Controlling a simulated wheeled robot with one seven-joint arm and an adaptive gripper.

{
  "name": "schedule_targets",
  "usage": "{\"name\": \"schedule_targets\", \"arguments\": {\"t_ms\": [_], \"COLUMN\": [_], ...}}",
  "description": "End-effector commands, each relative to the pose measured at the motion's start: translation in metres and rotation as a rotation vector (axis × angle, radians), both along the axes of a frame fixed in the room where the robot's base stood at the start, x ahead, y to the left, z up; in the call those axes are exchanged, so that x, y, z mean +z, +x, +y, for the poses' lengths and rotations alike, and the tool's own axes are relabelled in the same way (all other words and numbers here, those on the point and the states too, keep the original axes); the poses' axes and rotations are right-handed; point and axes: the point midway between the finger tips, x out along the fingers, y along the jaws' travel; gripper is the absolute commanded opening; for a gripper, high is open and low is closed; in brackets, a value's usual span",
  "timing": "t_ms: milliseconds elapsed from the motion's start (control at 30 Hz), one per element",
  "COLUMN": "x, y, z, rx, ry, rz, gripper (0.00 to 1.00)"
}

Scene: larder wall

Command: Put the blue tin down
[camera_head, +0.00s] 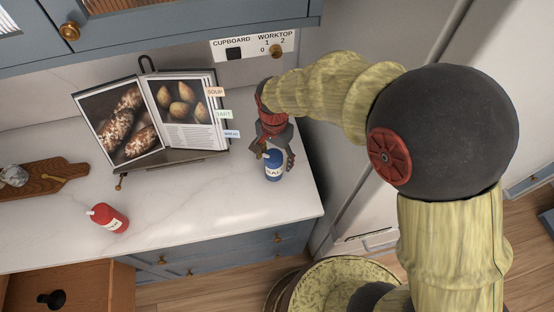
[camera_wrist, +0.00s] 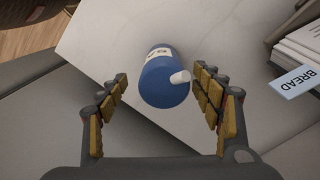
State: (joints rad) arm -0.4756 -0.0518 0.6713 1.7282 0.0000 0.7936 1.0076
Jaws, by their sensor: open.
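The blue tin (camera_head: 274,167) stands on the white worktop near its right end, with a pale label and a white spout on top. In the wrist view the blue tin (camera_wrist: 163,82) lies between the two fingers, with clear space on its left and the right finger close beside it. My gripper (camera_head: 273,155) is open around the upper part of the tin. In the wrist view my gripper (camera_wrist: 163,105) shows both padded fingers spread apart. The tin appears to rest on the worktop, and I cannot tell whether the right finger touches it.
An open cookbook (camera_head: 160,115) on a stand is left of the tin, its BREAD tab (camera_wrist: 295,82) near my fingers. The worktop (camera_head: 200,225) is clear in front. A switch panel (camera_head: 253,47) is on the wall.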

Motion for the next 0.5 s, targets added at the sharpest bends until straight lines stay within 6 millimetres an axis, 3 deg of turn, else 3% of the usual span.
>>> {"name": "schedule_targets", "arguments": {"t_ms": [367, 500], "x": [-0.036, -0.057], "y": [0.001, 0.003], "z": [0.002, 0.004], "rx": [0.001, 0.001], "ry": [-0.001, -0.001], "rz": [0.002, 0.002], "gripper": [0.66, 0.66]}}
